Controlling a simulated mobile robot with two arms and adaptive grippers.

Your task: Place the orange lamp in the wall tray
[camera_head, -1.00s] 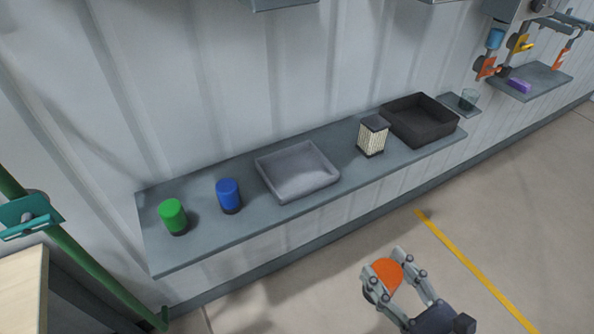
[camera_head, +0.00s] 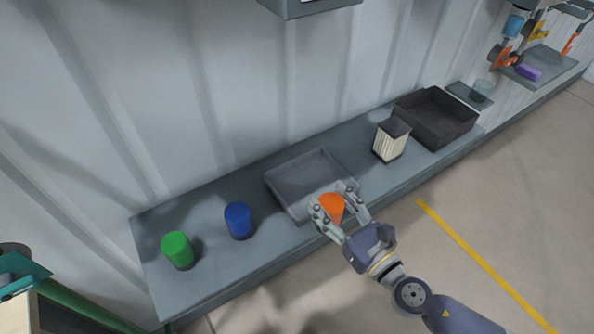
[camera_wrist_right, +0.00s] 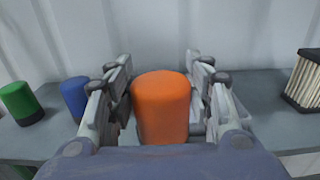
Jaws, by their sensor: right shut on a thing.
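The orange lamp (camera_head: 331,207) is a rounded orange cylinder. My right gripper (camera_head: 333,205) is shut on it; in the right wrist view the lamp (camera_wrist_right: 161,104) sits between the two fingers. The wall tray, a shallow grey tray (camera_head: 283,188), lies on the wall shelf. The lamp and fingers overlap the tray's front right part in the head view. I cannot tell how high the lamp is above the tray. My left gripper is not in view.
On the shelf (camera_head: 200,278), a green lamp (camera_head: 177,250) and a blue lamp (camera_head: 238,220) stand left of the tray. A grey box (camera_head: 310,8) hangs above.

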